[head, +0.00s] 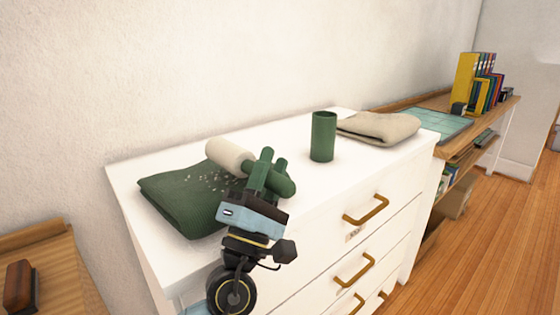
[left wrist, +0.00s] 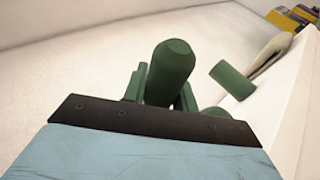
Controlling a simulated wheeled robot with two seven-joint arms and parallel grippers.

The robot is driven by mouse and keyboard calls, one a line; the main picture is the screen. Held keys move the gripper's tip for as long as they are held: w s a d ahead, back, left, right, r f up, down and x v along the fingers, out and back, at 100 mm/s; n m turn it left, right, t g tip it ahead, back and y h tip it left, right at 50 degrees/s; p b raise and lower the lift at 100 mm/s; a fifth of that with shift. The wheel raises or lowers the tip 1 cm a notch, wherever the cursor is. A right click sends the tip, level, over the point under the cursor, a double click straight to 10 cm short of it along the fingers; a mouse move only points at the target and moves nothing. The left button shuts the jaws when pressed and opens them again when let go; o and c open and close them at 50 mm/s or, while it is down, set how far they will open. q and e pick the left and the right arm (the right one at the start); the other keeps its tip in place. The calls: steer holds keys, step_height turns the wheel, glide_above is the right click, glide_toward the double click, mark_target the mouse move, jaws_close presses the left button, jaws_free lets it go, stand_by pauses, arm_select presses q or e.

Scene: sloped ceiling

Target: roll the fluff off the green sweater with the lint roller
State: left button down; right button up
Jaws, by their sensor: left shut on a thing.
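The green sweater (head: 183,207) lies folded on the left part of the white dresser top, with small white fluff specks (head: 222,181) on it. My left gripper (head: 268,174) is shut on the green handle (head: 283,187) of the lint roller. The roller's cream cylinder (head: 229,156) is over the sweater's back right part; I cannot tell whether it touches the cloth. In the left wrist view the green handle (left wrist: 170,72) stands out between the fingers, and the sweater is not seen. My right gripper is not in view.
A dark green cup (head: 323,137) stands on the white dresser (head: 290,139), right of the roller. A folded beige cloth (head: 379,127) lies at its right end. A desk with books (head: 465,80) is beyond. A wooden surface with a brown object (head: 19,286) is at lower left.

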arm_select(q)
steer(key=s+a+p, duration=0.1)
steer(key=s+a, duration=0.5)
steer(key=a, duration=0.2)
steer(key=shift+s+a+f, duration=0.2)
steer(key=shift+s+a, duration=0.05)
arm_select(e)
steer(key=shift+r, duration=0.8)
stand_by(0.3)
arm_select(q)
step_height(320, 180, up, 8)
steer(key=p, duration=0.7)
steer(key=shift+p, duration=0.35)
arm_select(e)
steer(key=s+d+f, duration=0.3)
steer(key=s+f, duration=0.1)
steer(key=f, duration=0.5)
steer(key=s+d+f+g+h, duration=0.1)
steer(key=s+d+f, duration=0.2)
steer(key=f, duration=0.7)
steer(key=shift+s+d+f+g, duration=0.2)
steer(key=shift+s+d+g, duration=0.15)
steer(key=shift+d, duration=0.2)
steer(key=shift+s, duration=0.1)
